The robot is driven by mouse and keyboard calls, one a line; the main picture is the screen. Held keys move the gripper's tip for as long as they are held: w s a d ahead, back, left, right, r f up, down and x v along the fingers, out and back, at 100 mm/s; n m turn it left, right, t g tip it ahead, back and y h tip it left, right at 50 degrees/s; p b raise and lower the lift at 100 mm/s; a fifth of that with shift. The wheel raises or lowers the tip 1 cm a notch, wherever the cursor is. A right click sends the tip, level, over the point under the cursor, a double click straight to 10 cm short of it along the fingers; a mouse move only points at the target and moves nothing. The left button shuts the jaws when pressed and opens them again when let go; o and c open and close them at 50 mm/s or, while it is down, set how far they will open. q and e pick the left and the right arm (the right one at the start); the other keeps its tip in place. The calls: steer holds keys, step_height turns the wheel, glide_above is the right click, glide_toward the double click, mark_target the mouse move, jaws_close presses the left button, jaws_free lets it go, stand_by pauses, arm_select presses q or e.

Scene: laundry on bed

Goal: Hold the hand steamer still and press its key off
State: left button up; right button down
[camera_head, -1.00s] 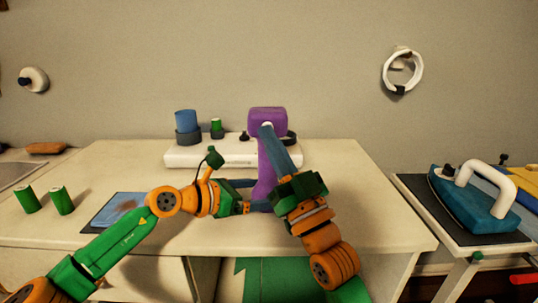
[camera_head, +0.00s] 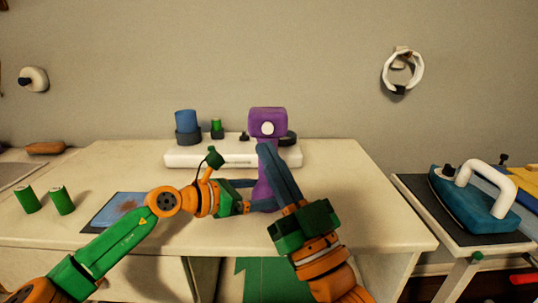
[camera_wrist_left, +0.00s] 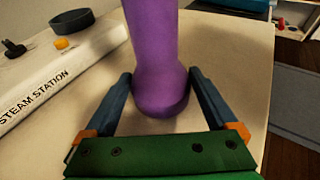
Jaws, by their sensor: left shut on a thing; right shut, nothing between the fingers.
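The purple hand steamer (camera_head: 268,121) stands upright on the white table, with a round white key (camera_head: 267,129) on its head facing me. My left gripper (camera_head: 254,197) is shut around the lower handle. In the left wrist view its two blue fingers flank the purple handle (camera_wrist_left: 157,60) near the rounded base. My right gripper (camera_head: 264,147) is shut and empty, its blue fingertips just below the key in the picture. The fingers hide part of the steamer's handle. The key is fully visible.
A white steam station (camera_head: 205,156) lies behind the steamer, with a blue cup (camera_head: 186,121) on its left part. A stained blue cloth (camera_head: 117,212) and two green cylinders (camera_head: 62,201) are on the left. An iron (camera_head: 473,200) rests on a board at right.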

arm_select(q)
steer(key=o, duration=0.6)
